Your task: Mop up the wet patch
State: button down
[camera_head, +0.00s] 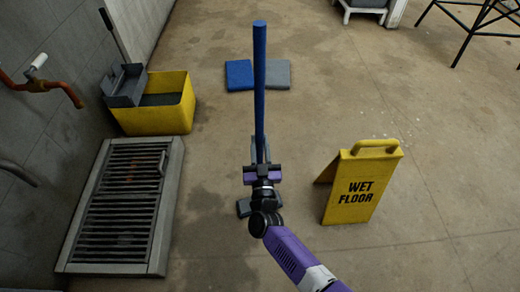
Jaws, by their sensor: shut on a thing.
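My gripper (262,172) is shut on a long blue pole (259,80), which looks like the mop's handle. The pole stands nearly upright in the picture. A grey flat piece (244,207) shows low beside my wrist and may be the mop head; my arm hides part of it. The wet patch (205,222) is a darker stain on the concrete floor, left of my arm and right of the drain. Its edges are faint, and I cannot tell whether the mop touches it.
A yellow mop bucket (172,118) with a grey wringer stands by the left wall. A raised drain grate (168,210) lies in front of it. A yellow wet floor sign (356,190) stands right of my arm. Blue (239,76) and grey (277,76) pads lie behind.

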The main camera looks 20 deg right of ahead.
jog(key=f+b+x, duration=0.2)
jog(key=b+x, duration=0.4)
jog(key=x, duration=0.3)
jog(key=d+f+b+x, duration=0.1)
jog(key=b+x, duration=0.5)
jog(key=x, duration=0.2)
jog(key=shift+w+f, duration=0.45)
jog(key=shift+w, duration=0.2)
dwell(0.8)
jog(key=shift+r, duration=0.2)
notch_tip(320, 180, up, 7)
jog(key=p, duration=0.6)
jog(key=shift+p, duration=0.3)
